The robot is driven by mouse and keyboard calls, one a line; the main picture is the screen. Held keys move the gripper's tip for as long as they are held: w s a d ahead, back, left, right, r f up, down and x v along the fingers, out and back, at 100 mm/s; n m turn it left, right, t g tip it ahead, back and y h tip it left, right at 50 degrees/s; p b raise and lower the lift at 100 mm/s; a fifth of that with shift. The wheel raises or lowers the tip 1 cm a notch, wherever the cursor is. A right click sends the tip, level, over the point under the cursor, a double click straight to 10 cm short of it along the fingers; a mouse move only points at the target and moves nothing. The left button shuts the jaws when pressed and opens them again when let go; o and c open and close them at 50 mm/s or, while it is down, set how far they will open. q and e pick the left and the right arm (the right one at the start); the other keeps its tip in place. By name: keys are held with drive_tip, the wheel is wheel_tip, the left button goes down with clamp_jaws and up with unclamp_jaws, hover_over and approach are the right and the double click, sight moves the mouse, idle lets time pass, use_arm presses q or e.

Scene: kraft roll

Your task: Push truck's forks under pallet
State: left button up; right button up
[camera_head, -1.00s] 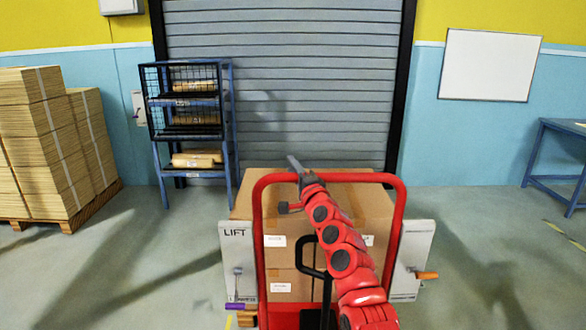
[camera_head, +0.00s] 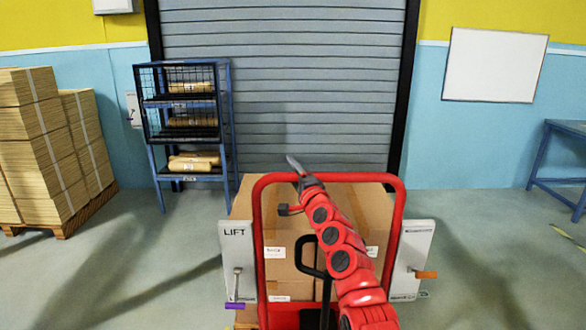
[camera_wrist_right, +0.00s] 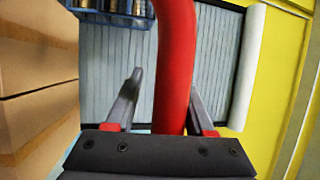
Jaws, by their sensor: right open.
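The truck's red tubular frame (camera_head: 258,240) stands in front of me, with a black loop handle (camera_head: 312,258) and side panels; the left one (camera_head: 236,250) reads LIFT. Large brown cartons (camera_head: 345,215) stand just beyond the frame. The pallet and the forks are hidden behind the frame and cartons, so I cannot tell how they meet. My right gripper (camera_head: 297,178) is at the frame's top bar. In the right wrist view its open fingers (camera_wrist_right: 165,85) stand on either side of the red bar (camera_wrist_right: 174,60). My left gripper is out of view.
A blue shelf rack (camera_head: 188,125) with wrapped rolls stands back left. Stacked cardboard (camera_head: 40,150) sits on a wooden pallet (camera_head: 65,225) at far left. A shutter door (camera_head: 285,90) closes the back. A blue table (camera_head: 560,165) is at right. Floor on both sides is clear.

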drive_tip(key=shift+o, duration=1.1)
drive_tip(key=shift+f, duration=0.1)
drive_tip(key=shift+r, duration=0.25)
drive_tip(key=p+v, duration=0.1)
drive_tip(key=v, duration=0.7)
drive_tip(key=p+v, duration=0.1)
drive_tip(key=v, duration=0.8)
drive_tip(key=shift+s+d+f, duration=0.15)
drive_tip(key=shift+f, duration=0.15)
